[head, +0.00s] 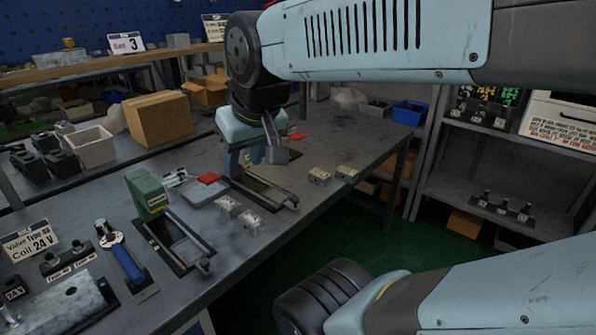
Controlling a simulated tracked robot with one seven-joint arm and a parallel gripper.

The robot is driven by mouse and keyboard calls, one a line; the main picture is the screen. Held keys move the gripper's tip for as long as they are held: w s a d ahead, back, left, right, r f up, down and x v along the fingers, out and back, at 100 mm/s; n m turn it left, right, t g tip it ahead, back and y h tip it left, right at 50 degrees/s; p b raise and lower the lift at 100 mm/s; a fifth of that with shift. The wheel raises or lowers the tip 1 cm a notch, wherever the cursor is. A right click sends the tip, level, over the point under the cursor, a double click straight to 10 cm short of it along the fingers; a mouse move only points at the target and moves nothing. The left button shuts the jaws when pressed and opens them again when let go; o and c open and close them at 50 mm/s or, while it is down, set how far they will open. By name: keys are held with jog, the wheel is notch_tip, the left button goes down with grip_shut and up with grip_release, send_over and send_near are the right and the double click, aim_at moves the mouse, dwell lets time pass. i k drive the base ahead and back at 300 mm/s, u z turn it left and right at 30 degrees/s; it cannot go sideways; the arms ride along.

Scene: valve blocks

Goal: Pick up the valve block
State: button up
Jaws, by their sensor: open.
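Several small metallic valve blocks lie on the grey workbench (330,141). Two sit close together near the front edge, a left one (228,206) and a right one (252,222). Two more sit further right, one block (319,177) beside another (347,173). My gripper (254,162) points down over the bench, behind and above the front pair and left of the other pair. It is open. Its fingertips are partly hard to make out, and I cannot tell whether anything lies between or behind them.
A black frame (270,192) lies below my gripper. A green block (148,193) stands by another frame on the left. A grey case with a red patch (208,179) lies behind the front pair. Cardboard box (158,118) and blue bin (409,113) stand further back.

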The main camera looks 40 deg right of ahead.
aim_at(348, 175)
jog(key=u, duration=0.1)
jog(key=i, duration=0.15)
jog(key=u, duration=1.8)
jog(key=k, duration=2.3)
jog(key=z, duration=1.1)
jog(key=i, duration=1)
